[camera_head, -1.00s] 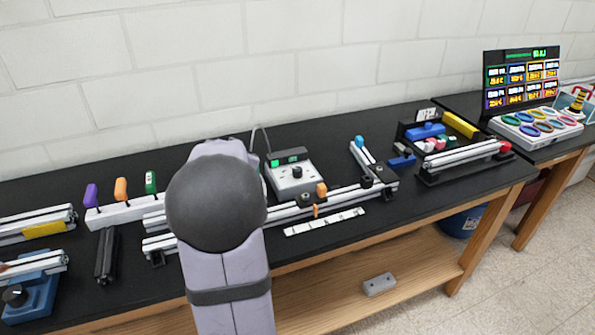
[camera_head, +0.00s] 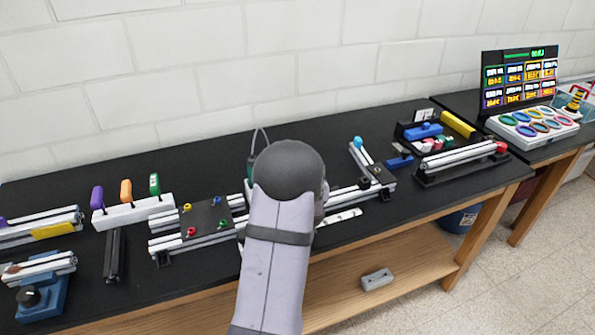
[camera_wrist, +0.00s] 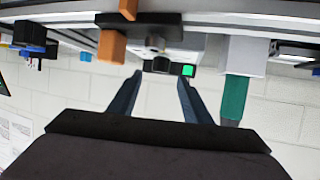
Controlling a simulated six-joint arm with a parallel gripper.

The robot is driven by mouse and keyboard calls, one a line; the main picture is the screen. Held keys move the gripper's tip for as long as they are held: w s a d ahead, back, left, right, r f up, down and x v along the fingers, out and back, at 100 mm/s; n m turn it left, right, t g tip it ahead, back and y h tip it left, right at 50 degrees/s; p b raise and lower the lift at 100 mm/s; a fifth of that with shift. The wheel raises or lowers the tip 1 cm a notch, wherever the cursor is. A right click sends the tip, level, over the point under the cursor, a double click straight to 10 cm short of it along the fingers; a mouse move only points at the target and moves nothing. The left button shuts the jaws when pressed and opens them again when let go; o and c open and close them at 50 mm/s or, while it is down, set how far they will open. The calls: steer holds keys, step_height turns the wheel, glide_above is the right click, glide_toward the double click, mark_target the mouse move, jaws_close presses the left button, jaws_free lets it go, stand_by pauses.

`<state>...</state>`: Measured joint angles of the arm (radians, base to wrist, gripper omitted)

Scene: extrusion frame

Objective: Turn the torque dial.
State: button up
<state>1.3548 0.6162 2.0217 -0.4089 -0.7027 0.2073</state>
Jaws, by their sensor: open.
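In the wrist view, which looks upside down, a small dark grey knob (camera_wrist: 155,43), apparently the torque dial, sits on a pale control box (camera_wrist: 185,43). A dark display with a lit green patch (camera_wrist: 187,70) is beside it. My gripper (camera_wrist: 159,80) is open, its two dark fingers apart and pointing toward the box. The knob appears between and beyond the fingertips, with no contact visible. In the head view my arm hides the box, the dial and the gripper.
An orange block (camera_wrist: 112,46) and a green handle (camera_wrist: 235,85) flank the fingers in the wrist view. In the head view, a dark plate with coloured fasteners (camera_head: 208,219) lies left of my arm, and a rail with a blue knob (camera_head: 358,141) stands right.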

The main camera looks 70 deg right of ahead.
steer(key=shift+p+x, duration=1.15)
steer(key=shift+x, duration=2.3)
steer(key=c, duration=1.1)
